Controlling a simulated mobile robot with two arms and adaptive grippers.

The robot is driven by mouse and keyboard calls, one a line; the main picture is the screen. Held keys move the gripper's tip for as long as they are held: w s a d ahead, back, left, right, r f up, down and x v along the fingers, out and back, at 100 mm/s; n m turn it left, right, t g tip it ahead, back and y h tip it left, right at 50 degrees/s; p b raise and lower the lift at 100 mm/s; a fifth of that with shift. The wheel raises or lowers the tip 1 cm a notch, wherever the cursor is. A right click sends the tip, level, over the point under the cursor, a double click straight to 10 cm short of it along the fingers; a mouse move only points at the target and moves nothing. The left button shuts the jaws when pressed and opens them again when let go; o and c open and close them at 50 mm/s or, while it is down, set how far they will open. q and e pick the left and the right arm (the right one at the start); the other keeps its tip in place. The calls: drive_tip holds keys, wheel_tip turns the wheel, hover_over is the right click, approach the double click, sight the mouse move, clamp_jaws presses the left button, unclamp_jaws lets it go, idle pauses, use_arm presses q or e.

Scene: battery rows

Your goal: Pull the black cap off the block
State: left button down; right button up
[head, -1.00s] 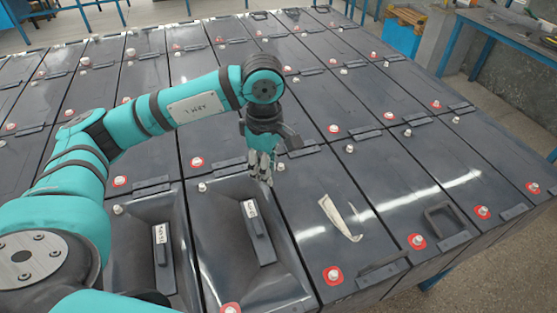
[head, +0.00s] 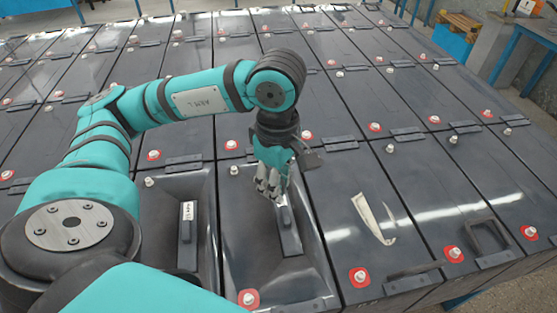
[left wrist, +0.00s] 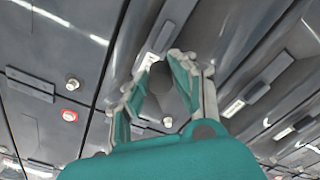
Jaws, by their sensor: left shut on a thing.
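The black cap (head: 290,230) is a narrow dark bar with a white label at its far end. It lies in the hollow top of a dark grey block (head: 245,267). My left gripper (head: 271,192) comes down from above at the far end of the cap, its fingers closed on it and covering part of the label. In the left wrist view the two fingers (left wrist: 158,78) reach towards the block, with a white label (left wrist: 151,62) between their tips; the grip itself is partly hidden. My right gripper is out of view.
A similar hollow block with a labelled dark bar (head: 187,238) is to the left. A white torn strip (head: 372,218) and a dark square frame (head: 487,236) lie on blocks to the right. Red-ringed terminals (head: 360,278) stick up. Blocks are tightly packed.

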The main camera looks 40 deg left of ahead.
use_arm(q)
drive_tip(key=shift+r, duration=0.6)
idle(0.5)
drive_tip(key=shift+r, duration=0.1)
drive_tip(key=shift+r+p, duration=1.7)
drive_tip(key=shift+r, duration=0.7)
